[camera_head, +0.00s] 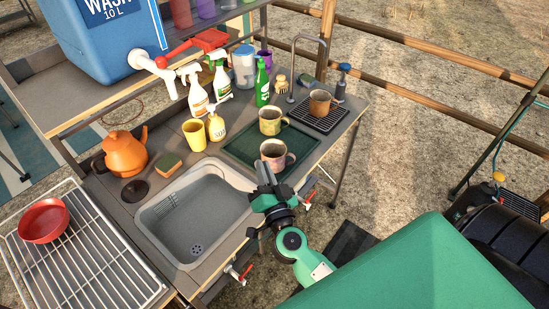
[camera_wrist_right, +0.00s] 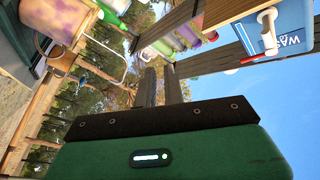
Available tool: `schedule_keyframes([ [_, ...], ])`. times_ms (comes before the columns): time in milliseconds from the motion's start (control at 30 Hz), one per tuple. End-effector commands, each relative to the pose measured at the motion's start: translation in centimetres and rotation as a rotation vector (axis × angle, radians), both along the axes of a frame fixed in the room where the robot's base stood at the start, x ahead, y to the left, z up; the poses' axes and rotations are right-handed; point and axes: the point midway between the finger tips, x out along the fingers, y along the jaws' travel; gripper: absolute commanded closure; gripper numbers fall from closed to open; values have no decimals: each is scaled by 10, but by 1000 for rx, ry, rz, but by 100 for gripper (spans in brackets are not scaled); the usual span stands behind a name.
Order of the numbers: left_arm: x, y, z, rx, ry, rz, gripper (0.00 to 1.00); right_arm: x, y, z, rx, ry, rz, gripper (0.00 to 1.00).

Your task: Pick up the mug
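A mug with mottled pink and purple sides (camera_head: 274,158) stands upright at the near right corner of the dark green drying mat. A yellowish mug (camera_head: 269,122) stands behind it on the mat, and a brown mug (camera_head: 320,103) stands on a black rack further right. My right gripper (camera_head: 264,168) is just in front of the nearest mug, by the sink's right edge. In the right wrist view its two dark fingers (camera_wrist_right: 160,88) have a narrow gap with nothing held between them. A pinkish mug (camera_wrist_right: 66,17) shows at the upper left there. My left gripper is out of view.
The sink (camera_head: 192,222) is left of my gripper. A yellow cup (camera_head: 194,134), a soap bottle (camera_head: 216,125), spray bottles and an orange kettle (camera_head: 125,153) stand behind it. A tap (camera_head: 308,200) sticks out at the counter's front edge. A blue water container (camera_head: 105,40) stands above.

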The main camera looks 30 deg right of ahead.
Motion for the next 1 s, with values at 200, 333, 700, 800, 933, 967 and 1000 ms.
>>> schedule_keyframes([
  [200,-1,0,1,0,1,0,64,-1,-47,-43,180,194,-311,90],
  [333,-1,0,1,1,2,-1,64,-8,-58,-69,240,328,-417,90],
  [700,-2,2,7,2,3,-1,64,7,-80,-98,275,441,-486,90],
  [800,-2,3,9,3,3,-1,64,23,-92,-104,273,441,-484,90],
  [933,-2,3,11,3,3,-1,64,39,-105,-111,275,439,-484,90],
  [967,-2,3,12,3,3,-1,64,42,-107,-112,276,439,-483,90],
  [1000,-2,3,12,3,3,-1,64,44,-109,-114,276,440,-484,90],
])
